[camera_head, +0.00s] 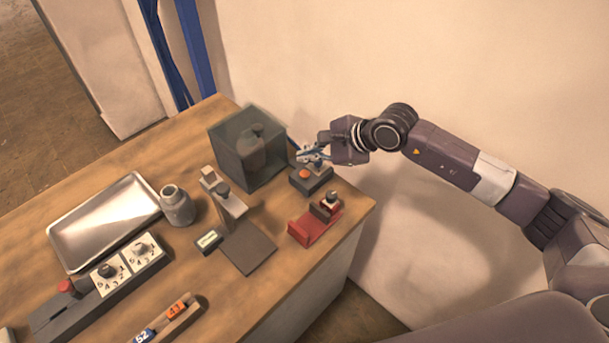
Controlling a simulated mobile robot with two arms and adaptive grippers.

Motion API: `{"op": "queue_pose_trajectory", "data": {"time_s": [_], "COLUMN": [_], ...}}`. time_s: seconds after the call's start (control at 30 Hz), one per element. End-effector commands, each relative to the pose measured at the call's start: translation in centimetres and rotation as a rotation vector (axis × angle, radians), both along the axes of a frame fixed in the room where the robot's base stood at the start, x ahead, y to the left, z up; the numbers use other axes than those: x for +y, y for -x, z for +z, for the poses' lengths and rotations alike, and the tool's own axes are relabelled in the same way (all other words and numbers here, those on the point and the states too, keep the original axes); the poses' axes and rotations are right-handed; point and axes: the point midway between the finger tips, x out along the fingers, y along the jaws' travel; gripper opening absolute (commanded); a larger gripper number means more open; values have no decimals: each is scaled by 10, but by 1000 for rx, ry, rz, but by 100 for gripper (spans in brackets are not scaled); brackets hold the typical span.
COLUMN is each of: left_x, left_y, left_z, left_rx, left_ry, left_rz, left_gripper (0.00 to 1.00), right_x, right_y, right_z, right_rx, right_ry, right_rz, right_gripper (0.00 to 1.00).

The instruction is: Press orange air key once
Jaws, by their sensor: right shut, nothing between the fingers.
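The orange air key (304,174) is a round orange button on top of a small dark box (318,184) near the table's back right edge. My right gripper (304,155) reaches in from the right and hangs just above and behind the key. Its fingers are shut with nothing between them. It looks apart from the key, though the exact gap is hard to judge. My left gripper does not show.
A dark glass chamber (229,160) stands left of the key box. A red fixture (305,232) sits in front of it. A grey stand (230,205), a metal jar (177,208), a steel tray (75,225) and a control panel (50,322) occupy the wooden table (255,290). A wall rises behind.

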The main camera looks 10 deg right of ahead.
Motion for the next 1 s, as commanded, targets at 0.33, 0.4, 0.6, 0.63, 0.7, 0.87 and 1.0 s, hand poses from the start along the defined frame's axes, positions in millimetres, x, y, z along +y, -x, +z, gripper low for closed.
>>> {"op": "queue_pose_trajectory", "data": {"time_s": [0.33, 0.4, 0.6, 0.63, 0.7, 0.87, 1.0], "left_x": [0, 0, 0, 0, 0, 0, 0], "left_y": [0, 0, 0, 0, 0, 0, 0], "left_z": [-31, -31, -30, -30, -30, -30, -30], "left_rx": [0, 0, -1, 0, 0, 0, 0], "left_ry": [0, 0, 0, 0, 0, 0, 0], "left_rz": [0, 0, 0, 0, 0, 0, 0], "left_gripper": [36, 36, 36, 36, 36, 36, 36], "right_x": [0, 0, 0, 0, 0, 0, 0], "right_y": [0, 0, 0, 0, 0, 0, 0], "right_z": [-36, -36, -35, -35, -35, -35, -35], "right_rx": [0, 0, 1, 1, 1, 1, 1], "right_ry": [-1, -1, 0, 0, 0, 0, 0], "right_rz": [1, 1, 1, 1, 1, 1, 1], "right_gripper": [0, 0, 0, 0, 0, 0, 0]}}
